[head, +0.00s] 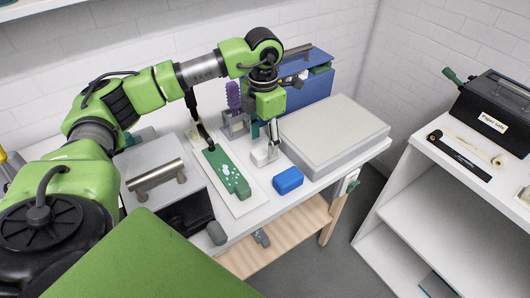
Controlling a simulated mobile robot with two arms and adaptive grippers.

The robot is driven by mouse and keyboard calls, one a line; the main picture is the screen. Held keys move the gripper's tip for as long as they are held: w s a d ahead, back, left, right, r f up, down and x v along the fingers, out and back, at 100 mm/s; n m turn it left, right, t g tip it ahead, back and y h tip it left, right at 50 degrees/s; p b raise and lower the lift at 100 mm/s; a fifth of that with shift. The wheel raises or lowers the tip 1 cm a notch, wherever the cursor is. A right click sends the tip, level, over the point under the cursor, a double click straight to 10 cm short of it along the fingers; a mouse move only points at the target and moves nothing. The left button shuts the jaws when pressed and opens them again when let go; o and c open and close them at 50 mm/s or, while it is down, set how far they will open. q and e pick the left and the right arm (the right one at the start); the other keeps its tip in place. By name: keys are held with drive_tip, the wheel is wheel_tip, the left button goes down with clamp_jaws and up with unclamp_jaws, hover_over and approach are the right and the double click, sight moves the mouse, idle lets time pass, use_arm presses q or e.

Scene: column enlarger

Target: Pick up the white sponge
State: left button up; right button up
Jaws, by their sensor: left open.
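A small white block (262,158), which looks like the white sponge, is on the white bench, left of the blue sponge (288,180). My left gripper (265,146) points down from above at this block, with its fingers open. The fingertips overlap the block in the picture, and I cannot tell whether they touch it. The gripper partly hides the block. My right gripper is not in view.
A green piece with white spots (222,166) lies on a pale board left of the gripper. A large grey flat box (335,128) stands close on the right. A purple item (233,95) and blue case (318,88) stand behind. A handled grey box (140,163) is left.

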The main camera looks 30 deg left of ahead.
sight(265, 149)
use_arm(q)
drive_tip(key=shift+w+f, duration=0.15)
drive_tip(key=shift+f, duration=0.2)
drive_tip(key=f+p, duration=0.2)
drive_tip(key=f, duration=0.1)
drive_tip(key=shift+w+a+f, duration=0.15)
drive_tip(key=shift+w+f, duration=0.15)
drive_tip(key=shift+w, duration=0.05)
drive_tip(key=shift+f, duration=0.45)
drive_tip(key=c, duration=1)
